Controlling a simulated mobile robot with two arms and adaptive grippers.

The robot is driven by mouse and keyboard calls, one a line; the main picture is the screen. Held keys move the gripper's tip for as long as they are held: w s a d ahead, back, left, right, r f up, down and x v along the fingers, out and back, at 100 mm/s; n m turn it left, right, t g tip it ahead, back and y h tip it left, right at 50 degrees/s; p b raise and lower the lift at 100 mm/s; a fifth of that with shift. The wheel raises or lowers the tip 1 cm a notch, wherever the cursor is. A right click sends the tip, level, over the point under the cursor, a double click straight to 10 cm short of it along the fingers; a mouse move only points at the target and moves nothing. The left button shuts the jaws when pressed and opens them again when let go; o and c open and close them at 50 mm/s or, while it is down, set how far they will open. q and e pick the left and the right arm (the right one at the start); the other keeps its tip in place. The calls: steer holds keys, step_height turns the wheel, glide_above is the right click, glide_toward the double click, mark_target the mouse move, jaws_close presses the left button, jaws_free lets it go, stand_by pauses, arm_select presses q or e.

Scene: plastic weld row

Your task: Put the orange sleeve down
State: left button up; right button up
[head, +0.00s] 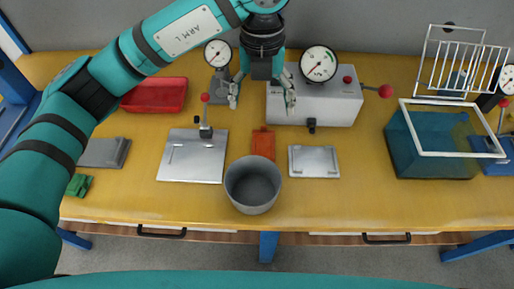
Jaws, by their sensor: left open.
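An orange piece (263,143), seemingly the orange sleeve, is on the yellow table just behind a grey bucket (253,187). The bucket's rim hides its near end. My left gripper (262,98) points down with its fingers spread wide and nothing between them. In the picture it is just above the orange piece, in front of a white machine with a dial. I cannot tell its exact height over the table. My right gripper is out of view.
A clamp plate (193,158) lies left of the bucket, a small metal plate (314,162) right of it. The white machine (330,103) stands behind. A red tray (156,95) is at left. A teal tank (432,150) with a white frame stands at right. The front right table is clear.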

arm_select(q)
steer(key=p, duration=0.1)
glide_above(263, 151)
steer(key=f, duration=1.1)
steer(key=shift+s+a+f, duration=0.15)
steer(key=shift+a+f, duration=0.15)
steer(key=shift+f, duration=0.05)
steer(key=f, duration=0.3)
steer(key=f+p, duration=0.1)
steer(key=shift+d+f, duration=0.35)
steer(key=shift+f, duration=0.4)
